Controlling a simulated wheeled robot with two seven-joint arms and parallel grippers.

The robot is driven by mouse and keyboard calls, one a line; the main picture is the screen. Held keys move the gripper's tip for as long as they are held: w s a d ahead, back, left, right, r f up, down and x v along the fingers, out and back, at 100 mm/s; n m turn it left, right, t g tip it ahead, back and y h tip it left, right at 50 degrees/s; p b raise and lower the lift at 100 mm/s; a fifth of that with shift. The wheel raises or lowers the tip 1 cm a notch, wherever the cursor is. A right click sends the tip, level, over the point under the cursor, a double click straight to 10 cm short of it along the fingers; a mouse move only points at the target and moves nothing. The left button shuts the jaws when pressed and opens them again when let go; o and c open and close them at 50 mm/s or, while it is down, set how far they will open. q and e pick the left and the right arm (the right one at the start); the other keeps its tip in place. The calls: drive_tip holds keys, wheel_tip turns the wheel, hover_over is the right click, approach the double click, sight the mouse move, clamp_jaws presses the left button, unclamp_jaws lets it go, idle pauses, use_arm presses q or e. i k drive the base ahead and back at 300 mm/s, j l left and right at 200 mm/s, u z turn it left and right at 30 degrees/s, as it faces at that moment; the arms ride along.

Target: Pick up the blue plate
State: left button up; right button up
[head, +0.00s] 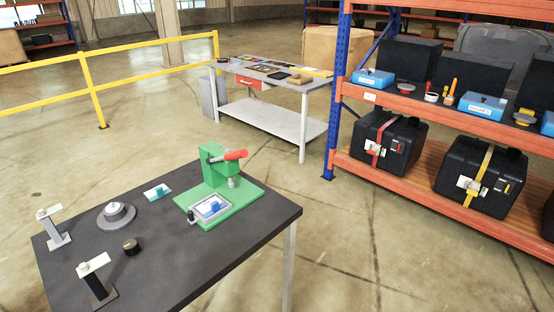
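Two small bluish items are on the dark table (185,270), and I cannot tell for sure which is the blue plate. A flat teal-blue plate (150,195) with a pale top lies left of the green press. A blue piece (213,209) sits in the grey-framed tray of the green press (240,196), under its red handle.
A grey stepped round part (116,214), a dark cylinder (131,246) and two stands with white tops (50,228) (97,280) are on the table's left half. Its front right is clear. A white workbench (270,108) and orange shelving (440,100) stand behind.

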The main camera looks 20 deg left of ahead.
sight(208, 209)
drive_tip(key=u, duration=0.5)
drive_tip(key=j+u, duration=0.1)
drive_tip(key=u, duration=0.4)
drive_tip(key=i+u, duration=0.1)
drive_tip(key=u, duration=0.4)
